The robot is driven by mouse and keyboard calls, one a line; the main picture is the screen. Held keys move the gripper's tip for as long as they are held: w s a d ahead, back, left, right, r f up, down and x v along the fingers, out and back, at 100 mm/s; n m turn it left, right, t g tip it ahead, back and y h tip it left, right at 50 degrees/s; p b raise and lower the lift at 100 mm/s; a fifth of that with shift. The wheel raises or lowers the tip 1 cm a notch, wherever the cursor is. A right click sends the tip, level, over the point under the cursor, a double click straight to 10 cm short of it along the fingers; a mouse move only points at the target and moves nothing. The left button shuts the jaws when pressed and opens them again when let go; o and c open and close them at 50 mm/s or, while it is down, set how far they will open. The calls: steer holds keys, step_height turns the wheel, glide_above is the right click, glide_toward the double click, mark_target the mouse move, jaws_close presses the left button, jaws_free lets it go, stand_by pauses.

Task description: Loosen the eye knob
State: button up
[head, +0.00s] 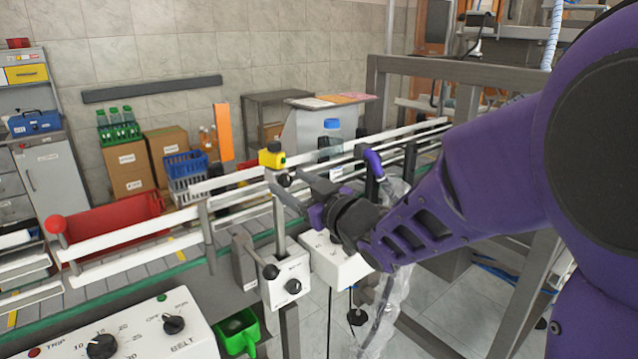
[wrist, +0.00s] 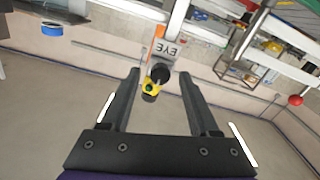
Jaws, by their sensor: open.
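The yellow-and-black eye (head: 271,155) sits on top of a metal post beside the conveyor rails. A small black knob (head: 284,180) is just below it. In the wrist view the yellow eye (wrist: 150,88) and a round black knob (wrist: 160,73) appear between my fingertips, by a grey plate marked EYE (wrist: 172,48). My gripper (head: 288,192) reaches in from the right, close to the knob. In the wrist view my gripper (wrist: 161,76) is open, with a finger on each side of the knob. I cannot tell whether either finger touches it.
Pale guard rails (head: 120,238) run along the conveyor behind the post. A white box (head: 288,278) with black knobs sits lower on the post. A control panel (head: 135,335) marked BELT is at the front left. A clear hanging tube (head: 385,305) is below my arm.

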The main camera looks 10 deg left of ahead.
jaws_close()
steer(key=shift+m, duration=0.3)
steer(key=m+p, duration=0.1)
steer(key=m, duration=0.3)
steer(key=shift+r+m, duration=0.1)
steer(key=shift+m, duration=0.2)
steer(key=m+p, duration=0.2)
steer(key=m, duration=0.2)
steer(key=shift+m, duration=0.3)
steer(key=m+p, duration=0.3)
steer(key=m, duration=0.2)
steer(key=shift+w+r+p, duration=0.1)
steer(key=shift+p, duration=0.3)
steer(key=shift+m+p, duration=0.85)
steer(key=shift+m, duration=1.25)
